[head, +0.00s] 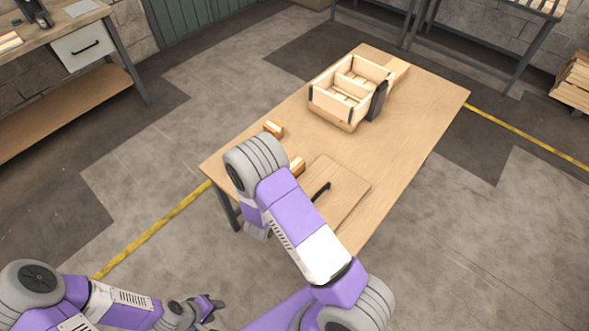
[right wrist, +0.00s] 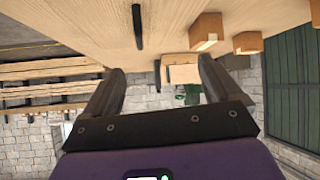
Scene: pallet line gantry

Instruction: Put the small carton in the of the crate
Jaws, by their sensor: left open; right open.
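Two small brown cartons lie on the wooden table: one (head: 273,128) near the left edge, the other (head: 298,165) partly behind my right arm. I cannot tell which is meant. In the right wrist view, upside down, two cartons (right wrist: 206,32) (right wrist: 247,43) show beyond the right fingers. The divided wooden crate (head: 325,103) stands at the table's far end; its compartments look empty. My right gripper (right wrist: 160,70) is open and empty, apart from the cartons; my arm hides it in the head view. My left gripper (head: 212,307) is open and empty at the bottom, away from the table.
A flat board (head: 350,186) with a black bar-like handle (head: 320,190) lies on the near part of the table (head: 415,125). The table's right side is clear. A workbench (head: 60,30) stands at the left, and stacked wood (head: 572,82) at the far right.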

